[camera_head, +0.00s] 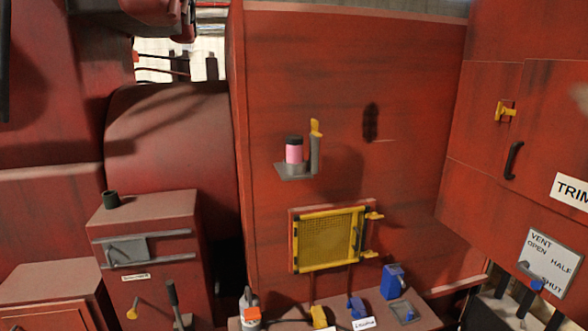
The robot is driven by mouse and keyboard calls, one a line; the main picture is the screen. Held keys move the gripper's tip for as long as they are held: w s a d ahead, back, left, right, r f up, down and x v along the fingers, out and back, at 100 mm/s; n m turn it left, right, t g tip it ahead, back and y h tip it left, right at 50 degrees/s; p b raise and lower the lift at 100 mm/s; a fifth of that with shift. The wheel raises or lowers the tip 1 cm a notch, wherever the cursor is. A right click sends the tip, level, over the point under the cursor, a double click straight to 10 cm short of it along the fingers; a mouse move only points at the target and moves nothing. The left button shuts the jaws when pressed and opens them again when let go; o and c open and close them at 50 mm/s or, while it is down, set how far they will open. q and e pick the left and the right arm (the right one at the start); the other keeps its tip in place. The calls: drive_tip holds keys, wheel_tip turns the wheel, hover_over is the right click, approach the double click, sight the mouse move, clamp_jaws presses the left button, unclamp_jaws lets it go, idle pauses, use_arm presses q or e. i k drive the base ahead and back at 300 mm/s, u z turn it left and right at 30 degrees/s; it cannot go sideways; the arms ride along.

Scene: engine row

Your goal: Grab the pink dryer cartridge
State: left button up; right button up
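The pink dryer cartridge (294,151) has a dark cap and stands upright on a small grey bracket (297,171) on the red panel, near the middle of the head view. A grey post with a yellow top (315,145) stands just to its right on the same bracket. Neither of my grippers can be made out in this view. Nothing touches the cartridge.
Below is a yellow mesh panel (328,240) in a frame. A ledge at the bottom holds a blue box (393,281) and small levers. A red cabinet (148,240) stands at left. A red wall with a black handle (513,160) closes off the right.

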sight(294, 142)
drive_tip(key=z, duration=0.05)
drive_tip(key=k, duration=0.5)
drive_tip(key=u, duration=1.2)
drive_tip(key=i, duration=1.45)
drive_tip(key=z, duration=0.25)
